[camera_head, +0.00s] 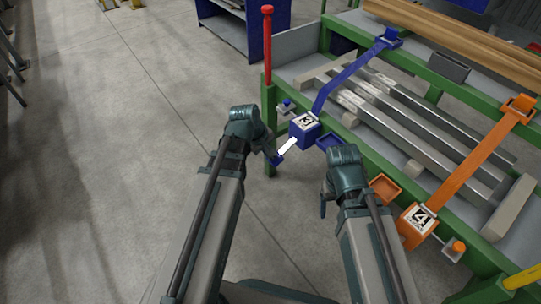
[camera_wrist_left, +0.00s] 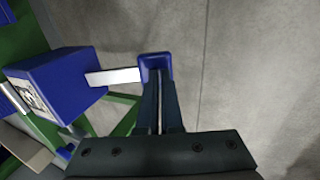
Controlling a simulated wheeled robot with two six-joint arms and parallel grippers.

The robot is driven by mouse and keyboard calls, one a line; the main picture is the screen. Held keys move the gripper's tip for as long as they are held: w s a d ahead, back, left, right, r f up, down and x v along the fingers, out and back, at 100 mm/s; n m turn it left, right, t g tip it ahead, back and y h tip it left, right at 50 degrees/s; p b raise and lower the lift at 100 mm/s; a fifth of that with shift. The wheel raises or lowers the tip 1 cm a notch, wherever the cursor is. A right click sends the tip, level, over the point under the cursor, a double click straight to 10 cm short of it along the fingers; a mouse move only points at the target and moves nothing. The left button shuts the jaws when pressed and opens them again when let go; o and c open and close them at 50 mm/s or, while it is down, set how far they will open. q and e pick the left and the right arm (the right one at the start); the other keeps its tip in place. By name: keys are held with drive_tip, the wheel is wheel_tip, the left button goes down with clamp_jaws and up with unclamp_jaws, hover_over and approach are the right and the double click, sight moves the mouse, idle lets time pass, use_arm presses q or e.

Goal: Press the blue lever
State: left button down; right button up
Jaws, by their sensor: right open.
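The blue lever has a white arm (camera_head: 288,147) and a blue end piece (camera_head: 277,159). It sticks out from a blue box (camera_head: 304,131) with a number label on the green-framed table. My left gripper (camera_head: 271,151) is at the lever's end. In the left wrist view, the two fingers (camera_wrist_left: 160,100) are close together with a thin slit between them. The blue end piece (camera_wrist_left: 155,63) sits at their tips, and the white arm (camera_wrist_left: 113,77) runs left to the blue box (camera_wrist_left: 58,82). Contact is hard to tell. My right gripper (camera_head: 323,207) is open and empty.
An orange box (camera_head: 414,232) with a number 4 label stands right of my right arm. Blue (camera_head: 330,142) and orange (camera_head: 386,190) trays sit on the table's front. A red post (camera_head: 267,45) rises at the table's corner. Open floor (camera_head: 100,150) lies left.

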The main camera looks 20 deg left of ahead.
use_arm(q)
drive_tip(key=shift+w+f+b, duration=0.1)
drive_tip(key=shift+f+b, duration=0.4)
drive_tip(key=shift+f, duration=0.2)
drive_tip(key=shift+d+f, duration=0.1)
drive_tip(key=shift+s+r+p, duration=0.25)
drive_tip(key=shift+r+p, duration=0.05)
drive_tip(key=shift+r, duration=0.1)
drive_tip(key=s+a+f+p+v, duration=0.1)
drive_tip(key=s+a+p+v, duration=0.1)
drive_tip(key=p+v, duration=0.9)
drive_tip(key=shift+v, duration=1.05)
drive_tip(key=shift+w, duration=0.1)
